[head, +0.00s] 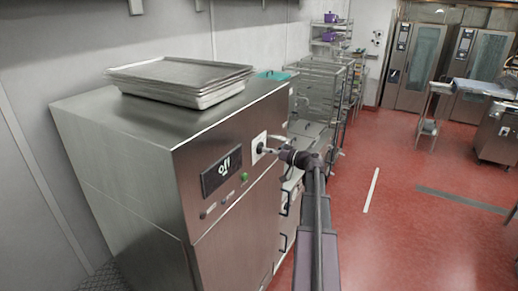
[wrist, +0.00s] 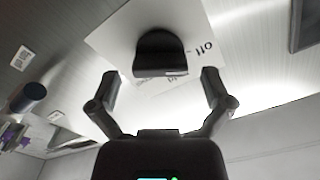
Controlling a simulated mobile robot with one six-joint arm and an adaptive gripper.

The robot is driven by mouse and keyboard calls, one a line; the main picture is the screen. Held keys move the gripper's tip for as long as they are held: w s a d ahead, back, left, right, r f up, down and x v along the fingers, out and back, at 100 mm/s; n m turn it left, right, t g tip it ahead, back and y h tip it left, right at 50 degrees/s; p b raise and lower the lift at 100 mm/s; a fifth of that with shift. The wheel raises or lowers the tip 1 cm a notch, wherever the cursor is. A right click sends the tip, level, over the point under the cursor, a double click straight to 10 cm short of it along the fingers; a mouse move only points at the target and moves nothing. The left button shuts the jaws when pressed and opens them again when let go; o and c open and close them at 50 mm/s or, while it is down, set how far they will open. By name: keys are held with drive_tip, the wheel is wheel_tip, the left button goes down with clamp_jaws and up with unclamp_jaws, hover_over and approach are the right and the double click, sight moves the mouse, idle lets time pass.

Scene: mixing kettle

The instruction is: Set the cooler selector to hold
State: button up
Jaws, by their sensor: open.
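The cooler selector is a black knob (wrist: 160,52) on a white plate (wrist: 118,38) fixed to a steel panel. In the wrist view the plate's "off" label shows to the right of the knob, and a second label below it is partly hidden and hard to read. My gripper (wrist: 161,80) is open, with one finger to each side of the knob's near end; I see no clear contact. In the head view my gripper (head: 268,150) is at the plate (head: 258,147) on the cabinet front. The display (head: 221,172) left of it reads "off".
The steel cabinet (head: 120,150) carries a stack of trays (head: 180,78) on top. Small buttons, one green (head: 244,177), sit below the display. A wire rack (head: 325,85) stands behind my arm. The red floor (head: 400,225) to the right is mostly clear.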

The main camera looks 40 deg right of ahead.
drive_tip(key=shift+w+a, duration=0.15)
drive_tip(key=shift+w, duration=0.3)
drive_tip(key=shift+w+a, duration=0.2)
drive_tip(key=shift+w, duration=0.2)
drive_tip(key=c, duration=1)
